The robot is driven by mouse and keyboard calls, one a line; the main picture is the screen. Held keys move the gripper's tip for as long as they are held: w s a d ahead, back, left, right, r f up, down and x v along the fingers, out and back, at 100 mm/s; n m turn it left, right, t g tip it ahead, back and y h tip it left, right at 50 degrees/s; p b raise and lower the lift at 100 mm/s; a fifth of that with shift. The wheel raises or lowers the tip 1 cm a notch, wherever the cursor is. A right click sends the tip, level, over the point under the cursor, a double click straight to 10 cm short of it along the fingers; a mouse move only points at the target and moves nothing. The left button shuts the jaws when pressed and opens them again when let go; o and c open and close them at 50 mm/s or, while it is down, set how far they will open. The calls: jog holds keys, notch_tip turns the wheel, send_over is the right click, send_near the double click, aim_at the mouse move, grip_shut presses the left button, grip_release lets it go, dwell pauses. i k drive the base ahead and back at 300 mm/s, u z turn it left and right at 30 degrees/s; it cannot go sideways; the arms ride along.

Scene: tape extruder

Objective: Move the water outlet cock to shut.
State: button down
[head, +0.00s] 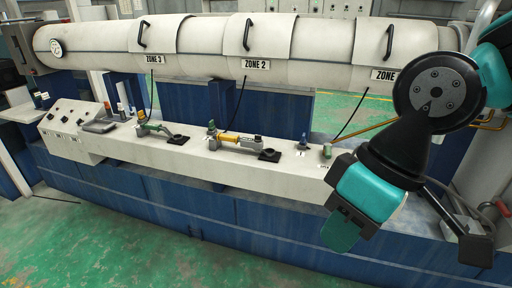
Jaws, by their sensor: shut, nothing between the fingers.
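The water outlet cock cannot be told for certain, because the small labels are unreadable. Whether any is open or shut is too small to tell. My teal and black arm hangs at the right, its wrist just right of the small green-topped fitting in the picture. The fingers of my gripper cannot be made out.
A long white barrel (270,50) with black handles and zone labels runs above the bench. A sloped control box (75,130) stands at the left end. Thin black cables hang to the bench. An orange-brown pipe (365,130) passes behind my arm. The green floor (130,240) in front is clear.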

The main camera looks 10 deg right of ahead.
aim_at(327, 146)
jog(key=u, duration=0.55)
jog(key=i, duration=1.3)
jog(key=z, duration=0.4)
